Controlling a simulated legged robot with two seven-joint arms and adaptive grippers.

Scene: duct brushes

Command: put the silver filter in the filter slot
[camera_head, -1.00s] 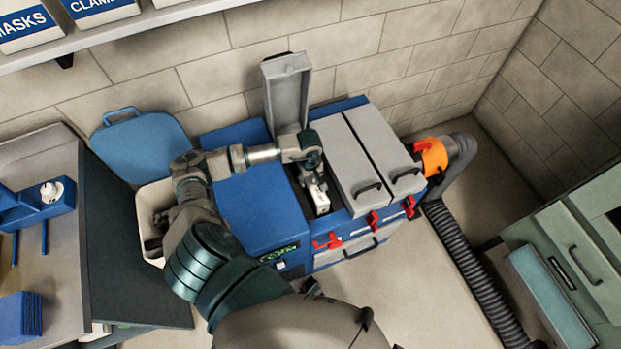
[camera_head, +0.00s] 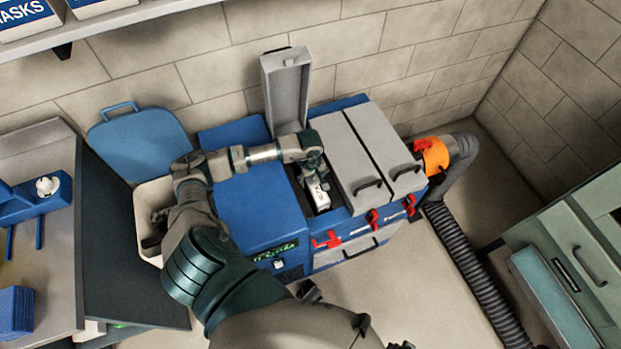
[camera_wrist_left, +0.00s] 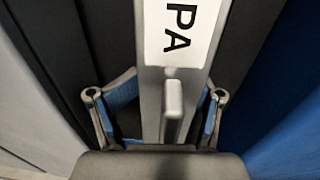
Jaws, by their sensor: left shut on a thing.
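My left gripper (camera_head: 317,182) is inside the open compartment of the blue machine, its arm reaching in from the left. The left wrist view shows its two fingers (camera_wrist_left: 157,112) on either side of a silver filter (camera_wrist_left: 152,75), shut on it. The filter has a white label with black letters reading "PA" and a small raised handle. In the head view the filter (camera_head: 320,198) shows as a pale block between the dark slot walls. The filter slot (camera_head: 306,196) is the dark opening under a raised grey lid (camera_head: 286,90). How deep the filter sits cannot be told. My right gripper is not in view.
Two shut grey lids (camera_head: 352,165) lie right of the slot, with red latches (camera_head: 327,240) along the front. A white bin (camera_head: 150,205) with a blue lid (camera_head: 140,140) stands left. A grey hose (camera_head: 470,260) runs at right.

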